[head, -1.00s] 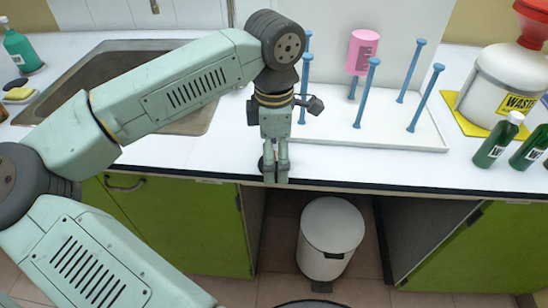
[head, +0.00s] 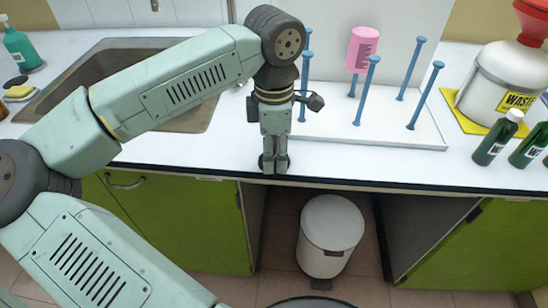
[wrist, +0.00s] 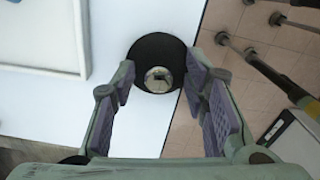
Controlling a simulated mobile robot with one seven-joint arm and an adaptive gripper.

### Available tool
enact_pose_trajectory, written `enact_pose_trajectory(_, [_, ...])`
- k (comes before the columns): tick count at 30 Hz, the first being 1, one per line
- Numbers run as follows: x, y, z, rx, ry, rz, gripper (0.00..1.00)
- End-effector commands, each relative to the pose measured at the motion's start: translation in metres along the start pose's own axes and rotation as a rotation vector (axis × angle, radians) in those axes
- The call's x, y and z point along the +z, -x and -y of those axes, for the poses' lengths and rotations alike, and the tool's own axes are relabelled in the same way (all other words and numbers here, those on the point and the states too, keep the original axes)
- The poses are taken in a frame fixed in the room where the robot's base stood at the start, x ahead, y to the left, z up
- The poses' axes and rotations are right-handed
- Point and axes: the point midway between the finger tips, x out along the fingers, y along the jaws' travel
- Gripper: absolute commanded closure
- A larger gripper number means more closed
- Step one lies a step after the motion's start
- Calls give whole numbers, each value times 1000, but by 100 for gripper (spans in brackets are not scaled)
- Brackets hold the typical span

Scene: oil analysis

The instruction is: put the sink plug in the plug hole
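The sink plug (wrist: 157,68) is a round black disc with a shiny metal knob in its middle. In the wrist view it lies on the white counter close to the front edge. My gripper (wrist: 160,80) is open, its two padded fingers apart on either side of the plug's near part, with the knob between and slightly beyond the tips. I cannot tell whether they touch the disc. In the head view my gripper (head: 275,168) points down at the counter's front edge and mostly hides the plug. The sink basin (head: 95,65) is at left, partly behind my arm; its plug hole is hidden.
A white drying rack (head: 400,135) with blue pegs and a pink container (head: 361,50) stands right of my gripper. Green bottles (head: 497,140) and a waste container (head: 503,85) are further right. A white bin (head: 331,235) stands below the counter. Open counter lies around my gripper.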

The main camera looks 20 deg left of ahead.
Motion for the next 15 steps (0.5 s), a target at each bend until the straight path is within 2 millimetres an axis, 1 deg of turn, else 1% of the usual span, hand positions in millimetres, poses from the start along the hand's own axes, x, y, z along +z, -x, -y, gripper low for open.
enact_pose_trajectory(1, [0, -3, 0, -3, 0, -1, 78])
enact_pose_trajectory(11, [0, -4, 0, -3, 1, -1, 100])
enact_pose_trajectory(15, [0, -5, 0, -5, 0, -2, 100])
